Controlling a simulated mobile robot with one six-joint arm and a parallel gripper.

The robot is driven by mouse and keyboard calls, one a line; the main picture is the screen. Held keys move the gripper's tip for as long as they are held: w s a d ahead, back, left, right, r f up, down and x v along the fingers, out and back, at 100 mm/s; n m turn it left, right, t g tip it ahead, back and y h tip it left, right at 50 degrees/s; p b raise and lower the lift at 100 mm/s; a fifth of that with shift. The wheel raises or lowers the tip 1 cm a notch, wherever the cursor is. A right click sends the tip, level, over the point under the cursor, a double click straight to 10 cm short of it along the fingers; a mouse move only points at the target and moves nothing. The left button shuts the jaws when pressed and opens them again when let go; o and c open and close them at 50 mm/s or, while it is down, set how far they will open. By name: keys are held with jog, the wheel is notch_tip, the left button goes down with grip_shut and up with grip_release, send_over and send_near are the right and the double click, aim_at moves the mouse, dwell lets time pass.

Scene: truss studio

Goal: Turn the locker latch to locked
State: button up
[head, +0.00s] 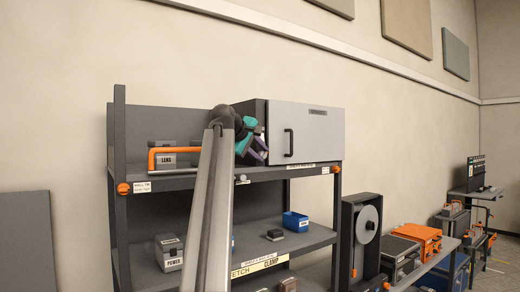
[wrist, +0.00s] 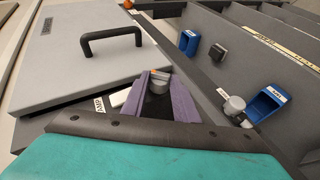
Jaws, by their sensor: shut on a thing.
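The locker is a grey box on the upper shelf, with a light grey door (head: 308,132) and a black bar handle (head: 288,142). In the wrist view the door (wrist: 65,60) fills the upper left, with its handle (wrist: 112,38) across it. The latch (wrist: 160,80) is a small grey knob with an orange mark, beside the door's edge. My gripper (wrist: 165,98) has its purple fingers shut on the latch, one on each side. In the head view my gripper (head: 258,148) is at the locker's left front edge, and the latch is hidden there. The fingers partly hide the latch's lower part.
The shelf below holds a POWER box (head: 169,252), a blue bin (head: 295,221) and a dark block (head: 274,235). A reel stand (head: 362,235) stands right of the shelves.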

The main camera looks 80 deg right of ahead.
jog(key=shift+f, duration=0.15)
dwell(0.4)
jog(key=o, duration=1)
jog(key=shift+a+r, duration=0.1)
jog(key=shift+r, duration=0.1)
jog(key=shift+w+a+r+t+p, duration=0.25)
jog(key=shift+a+r+t+p, duration=0.05)
jog(key=shift+a+p, duration=0.2)
jog(key=shift+p+v, duration=1.1)
jog(key=shift+v, duration=2.15)
